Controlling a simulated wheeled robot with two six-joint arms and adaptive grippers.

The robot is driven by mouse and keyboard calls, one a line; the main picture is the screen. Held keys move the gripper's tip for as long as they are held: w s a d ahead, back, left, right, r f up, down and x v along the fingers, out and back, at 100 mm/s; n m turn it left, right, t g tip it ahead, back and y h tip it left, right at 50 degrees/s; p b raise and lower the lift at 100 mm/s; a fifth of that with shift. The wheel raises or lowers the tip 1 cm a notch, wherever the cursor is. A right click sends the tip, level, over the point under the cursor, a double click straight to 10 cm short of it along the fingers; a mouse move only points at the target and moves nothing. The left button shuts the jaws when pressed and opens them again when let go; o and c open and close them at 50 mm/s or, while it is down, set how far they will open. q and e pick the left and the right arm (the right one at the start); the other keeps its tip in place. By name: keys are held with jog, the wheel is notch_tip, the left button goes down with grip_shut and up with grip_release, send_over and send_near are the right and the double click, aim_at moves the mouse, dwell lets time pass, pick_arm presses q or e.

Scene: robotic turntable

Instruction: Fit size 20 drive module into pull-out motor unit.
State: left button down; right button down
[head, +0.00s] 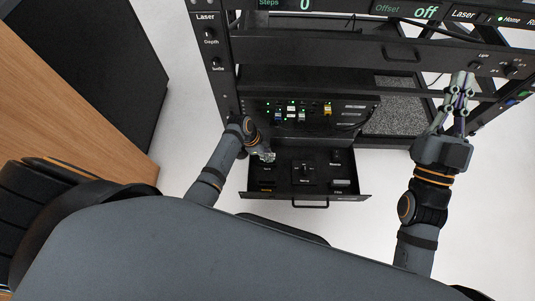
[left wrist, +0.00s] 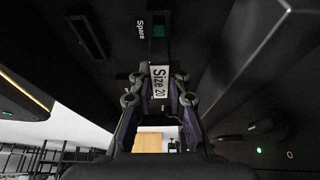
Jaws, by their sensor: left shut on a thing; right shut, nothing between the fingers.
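The size 20 drive module (left wrist: 159,82) shows in the left wrist view as a small block with a white "Size 20" label. My left gripper (left wrist: 160,92) is shut on it, with a finger on each side. In the head view my left gripper (head: 266,156) is over the left back part of the pulled-out drawer of the motor unit (head: 322,183), and the module is too small to make out there. My right gripper (head: 459,92) is shut and empty in front of the rack's right side, well away from the drawer.
The rack (head: 222,70) surrounds the unit. Behind the drawer is a panel (head: 290,113) with lit green lights and several small modules. In the left wrist view, a slot marked "Spare" (left wrist: 141,30) with a green piece lies just beyond the module. White floor is free around the drawer.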

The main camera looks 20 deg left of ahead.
pick_arm(q)
jog(key=shift+f+b, duration=0.65)
jog(key=shift+f, duration=0.95)
jog(key=c, duration=1.2)
grip_release()
jog(key=v, duration=1.2)
jog(key=shift+r, duration=0.1)
